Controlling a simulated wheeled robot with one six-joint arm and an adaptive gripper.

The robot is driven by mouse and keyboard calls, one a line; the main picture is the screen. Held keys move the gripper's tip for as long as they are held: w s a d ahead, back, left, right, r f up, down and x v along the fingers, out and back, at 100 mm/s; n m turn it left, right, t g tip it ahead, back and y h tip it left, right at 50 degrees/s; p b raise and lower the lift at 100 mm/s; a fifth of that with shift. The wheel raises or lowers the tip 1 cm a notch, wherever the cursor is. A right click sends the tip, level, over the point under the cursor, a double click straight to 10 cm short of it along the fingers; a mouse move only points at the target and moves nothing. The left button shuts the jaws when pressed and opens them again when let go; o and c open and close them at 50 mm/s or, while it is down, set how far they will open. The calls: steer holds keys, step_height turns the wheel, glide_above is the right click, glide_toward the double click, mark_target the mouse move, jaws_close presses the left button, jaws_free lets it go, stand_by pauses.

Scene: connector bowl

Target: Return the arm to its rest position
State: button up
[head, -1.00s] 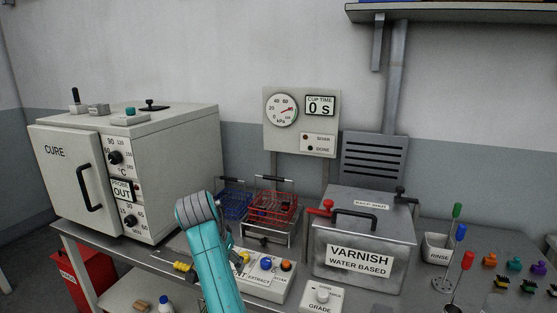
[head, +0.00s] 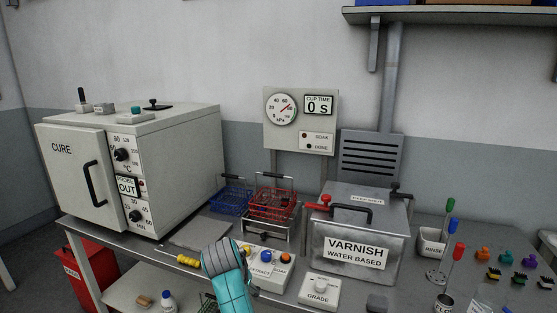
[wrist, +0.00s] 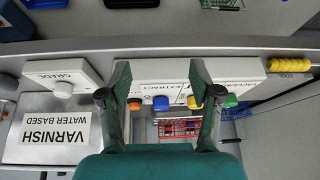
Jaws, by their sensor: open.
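My teal arm (head: 228,283) rises from the bottom edge of the head view, in front of the white extract button box (head: 268,268). Its end covers the left part of that box. In the wrist view, my gripper (wrist: 160,82) is open, its two dark green fingers well apart. Nothing is held between them. The button box (wrist: 187,78) with its orange, blue and yellow knobs shows beyond and between the fingers.
A varnish tank (head: 352,245) and a grade knob box (head: 319,292) stand right of the arm. A red basket (head: 273,204) and a blue basket (head: 231,200) sit behind it. The cure oven (head: 150,165) is at left. A yellow-handled tool (head: 188,260) lies left of the arm.

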steer(key=s+d+f+n+t, duration=0.1)
steer(key=s+d+f, duration=0.4)
steer(key=f, duration=0.2)
steer(key=s+d+f+t+y, duration=0.1)
steer(key=s+d+f, duration=0.3)
steer(key=f, duration=0.4)
steer(key=s+d+f+n+t, duration=0.1)
steer(key=s+d+f, duration=0.4)
steer(key=f, duration=0.2)
steer(key=s+d+f+t+y, duration=0.1)
steer(key=s+d+f, duration=0.35)
steer(key=s, duration=0.45)
steer(key=s+d+r+n+t, duration=0.1)
steer(key=s+d+r, duration=0.2)
steer(key=s, duration=0.6)
steer(key=s+d+r+t, duration=0.2)
steer(key=s+d, duration=0.2)
steer(key=s, duration=0.6)
steer(key=s+d+r+t, duration=0.2)
steer(key=s+r, duration=1.3)
steer(key=r, duration=0.3)
steer(key=shift+s+d+r+t+h, duration=0.15)
steer(key=shift+s+d+t+h, duration=0.1)
steer(key=shift+d+t+h, duration=0.15)
